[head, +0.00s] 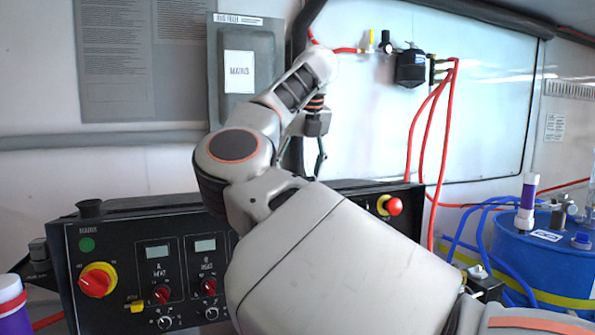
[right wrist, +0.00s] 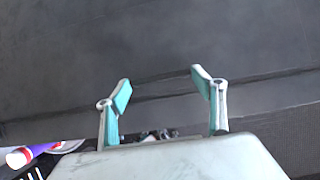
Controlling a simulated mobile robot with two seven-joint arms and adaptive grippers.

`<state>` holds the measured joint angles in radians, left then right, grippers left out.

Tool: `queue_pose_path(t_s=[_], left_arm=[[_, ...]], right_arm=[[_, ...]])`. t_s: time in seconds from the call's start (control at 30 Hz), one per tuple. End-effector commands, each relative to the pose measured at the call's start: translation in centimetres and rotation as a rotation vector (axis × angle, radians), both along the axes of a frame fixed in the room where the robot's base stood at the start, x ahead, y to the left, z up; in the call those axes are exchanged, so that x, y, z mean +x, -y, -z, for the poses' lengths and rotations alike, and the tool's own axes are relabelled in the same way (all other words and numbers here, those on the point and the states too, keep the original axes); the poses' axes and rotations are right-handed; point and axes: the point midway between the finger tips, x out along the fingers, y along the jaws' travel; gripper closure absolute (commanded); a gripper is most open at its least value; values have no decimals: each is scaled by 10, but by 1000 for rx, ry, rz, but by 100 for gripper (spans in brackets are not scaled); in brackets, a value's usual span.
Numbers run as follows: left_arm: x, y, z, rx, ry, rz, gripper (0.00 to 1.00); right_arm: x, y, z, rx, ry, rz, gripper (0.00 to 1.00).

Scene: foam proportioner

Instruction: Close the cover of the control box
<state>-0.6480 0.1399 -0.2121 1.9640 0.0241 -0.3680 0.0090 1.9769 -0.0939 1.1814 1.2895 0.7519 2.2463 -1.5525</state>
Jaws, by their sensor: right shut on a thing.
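A grey box (head: 266,88) with a MAINS label hangs on the wall in the head view. A black control box (head: 75,240) with knobs and small displays spans the lower part. Its cover cannot be told apart for certain. My right gripper (head: 307,166) points down above the black box's back edge, below and right of the grey box. In the right wrist view its fingers (right wrist: 166,90) stand apart before a broad dark grey surface (right wrist: 165,35). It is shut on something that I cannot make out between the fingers. My left gripper is out of view.
My right arm hides the middle of the black box. A red knob (head: 393,206) sits at its right end. Red hoses (head: 431,120) hang on the wall at right.

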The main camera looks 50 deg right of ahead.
Motion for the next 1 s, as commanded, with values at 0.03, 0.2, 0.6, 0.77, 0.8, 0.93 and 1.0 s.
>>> queue_pose_path(t_s=[0.03, 0.2, 0.6, 0.77, 0.8, 0.93, 1.0], left_arm=[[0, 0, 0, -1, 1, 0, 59], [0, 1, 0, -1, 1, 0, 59], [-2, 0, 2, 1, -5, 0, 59], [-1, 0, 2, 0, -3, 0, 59], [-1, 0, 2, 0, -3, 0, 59], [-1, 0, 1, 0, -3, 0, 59], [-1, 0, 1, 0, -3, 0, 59]], right_arm=[[-1, 0, 2, 3, -4, 1, 24], [-1, 0, 1, 2, -2, 1, 14], [0, 0, -16, 0, 0, -1, 14], [0, 0, -45, 0, 1, -2, 14], [-1, 0, -54, 0, 1, -1, 14], [-1, 0, -74, 0, 0, -1, 14], [-1, 0, -82, 1, 0, 0, 14]])
